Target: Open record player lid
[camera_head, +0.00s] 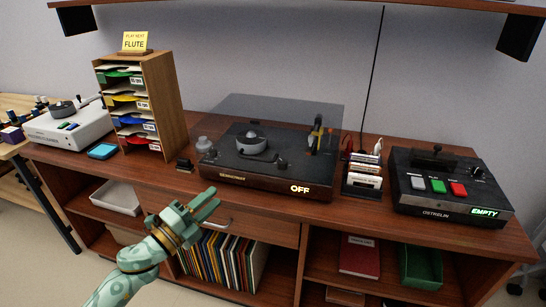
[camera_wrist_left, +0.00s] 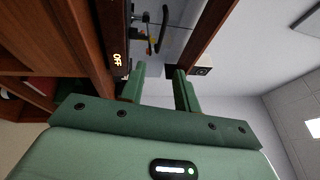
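The record player (camera_head: 262,187) stands mid-counter, a dark box with a lit "OFF" sign on its front. Its smoky see-through lid (camera_head: 285,108) shows around and behind the platter (camera_head: 251,143); I cannot tell its exact angle. My left gripper (camera_head: 213,200) is in front of and below the player's left front corner, apart from it. In the left wrist view its two fingers (camera_wrist_left: 161,82) are spread with nothing between them. The "OFF" sign of the player (camera_wrist_left: 117,59) shows left of the fingers there. My right gripper is not in view.
A black button box (camera_head: 450,205) and a small card rack (camera_head: 362,190) stand right. A drawer handle (camera_head: 217,224) is beside my gripper. A shelf (camera_head: 330,4) overhangs the counter.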

